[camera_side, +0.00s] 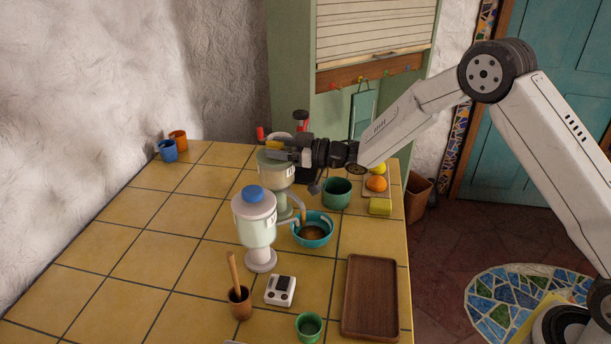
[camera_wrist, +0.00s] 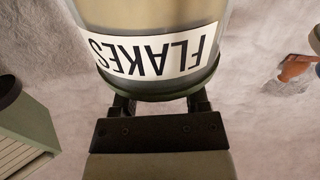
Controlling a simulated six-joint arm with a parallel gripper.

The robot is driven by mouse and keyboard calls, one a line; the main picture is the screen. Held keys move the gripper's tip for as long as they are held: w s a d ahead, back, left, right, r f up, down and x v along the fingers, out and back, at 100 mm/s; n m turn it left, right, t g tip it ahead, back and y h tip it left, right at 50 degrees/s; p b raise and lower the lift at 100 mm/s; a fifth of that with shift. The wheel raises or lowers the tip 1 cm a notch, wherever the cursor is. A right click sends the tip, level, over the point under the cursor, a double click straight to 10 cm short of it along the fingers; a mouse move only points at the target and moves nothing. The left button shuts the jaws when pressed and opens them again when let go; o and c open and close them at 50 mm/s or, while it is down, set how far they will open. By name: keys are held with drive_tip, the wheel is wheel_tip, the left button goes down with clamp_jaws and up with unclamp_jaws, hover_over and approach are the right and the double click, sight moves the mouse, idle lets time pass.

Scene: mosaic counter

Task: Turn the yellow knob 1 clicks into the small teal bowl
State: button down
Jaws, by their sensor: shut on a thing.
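The yellow knob (camera_side: 273,144) is on top of the rear dispenser (camera_side: 272,169), a pale container on a green stand. My gripper (camera_side: 276,152) is level with the dispenser's top and shut on the knob, with the fingers hiding much of it. The wrist view shows a container with a white FLAKES label (camera_wrist: 155,52), upside down, close to my gripper (camera_wrist: 160,103); the knob is not visible there. The small teal bowl (camera_side: 329,222) stands below the dispenser spouts and has brown contents.
A blue-knobbed dispenser (camera_side: 256,228) stands in front. A green pot (camera_side: 336,193), orange fruit (camera_side: 376,184) and yellow sponge (camera_side: 380,206) are to the right. A wooden tray (camera_side: 348,290), scale (camera_side: 280,290) and cups are nearer.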

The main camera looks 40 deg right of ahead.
drive_tip(key=shift+m+t+h, duration=0.6)
drive_tip(key=shift+m+h, duration=0.1)
drive_tip(key=shift+h, duration=0.1)
drive_tip(key=shift+c, duration=0.4)
unclamp_jaws()
drive_tip(key=shift+s, duration=0.1)
drive_tip(key=v, duration=0.7)
drive_tip(key=shift+s+d, duration=0.2)
drive_tip(key=shift+s, duration=0.1)
idle(0.7)
